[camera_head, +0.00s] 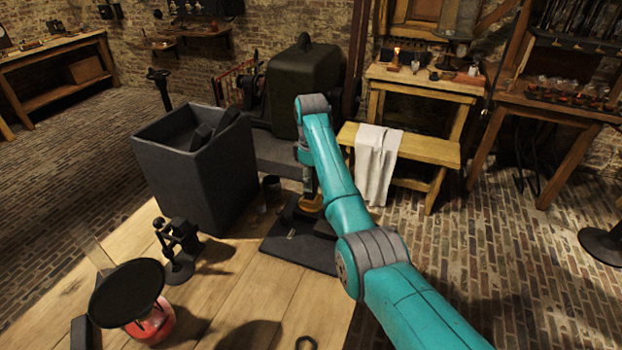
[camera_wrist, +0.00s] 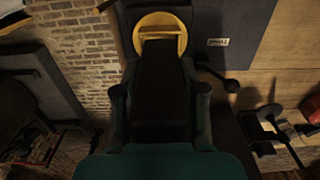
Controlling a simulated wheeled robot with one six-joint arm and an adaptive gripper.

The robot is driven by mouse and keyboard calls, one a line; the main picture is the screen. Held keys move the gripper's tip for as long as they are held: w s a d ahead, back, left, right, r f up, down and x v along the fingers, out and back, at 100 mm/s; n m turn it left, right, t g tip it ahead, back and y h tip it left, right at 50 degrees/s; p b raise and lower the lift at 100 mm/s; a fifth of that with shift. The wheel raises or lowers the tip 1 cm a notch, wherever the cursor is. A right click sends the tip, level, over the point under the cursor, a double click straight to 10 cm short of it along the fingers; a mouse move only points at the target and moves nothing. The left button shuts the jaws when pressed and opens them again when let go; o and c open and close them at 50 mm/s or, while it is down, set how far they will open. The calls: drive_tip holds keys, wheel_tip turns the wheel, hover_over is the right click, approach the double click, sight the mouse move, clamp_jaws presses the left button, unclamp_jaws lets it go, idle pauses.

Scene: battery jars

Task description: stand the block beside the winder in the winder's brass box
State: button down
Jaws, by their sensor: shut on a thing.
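My gripper (camera_head: 311,188) is over the dark winder base (camera_head: 285,248) at the table's far edge. In the wrist view my gripper (camera_wrist: 160,95) is shut on a long black block (camera_wrist: 160,85), with one finger along each side. The round brass box (camera_wrist: 144,24) shows at the block's far end, and the block hides part of it. The brass box also shows under my gripper in the head view (camera_head: 312,205). I cannot tell whether the block's end is inside the box or above it. A dark plate with a white label (camera_wrist: 218,42) lies beside the box.
A tall dark bin (camera_head: 190,175) holding dark pieces stands left of my gripper. A small black stand (camera_head: 180,245) and a red jar under a black disc (camera_head: 150,325) are nearer. A hex nut (camera_head: 306,343) lies at the front. Bare wood lies between them.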

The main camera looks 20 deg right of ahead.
drive_tip(key=shift+f, duration=1.3)
idle(0.9)
drive_tip(key=c, duration=0.6)
unclamp_jaws()
drive_tip(key=shift+r, duration=3.75)
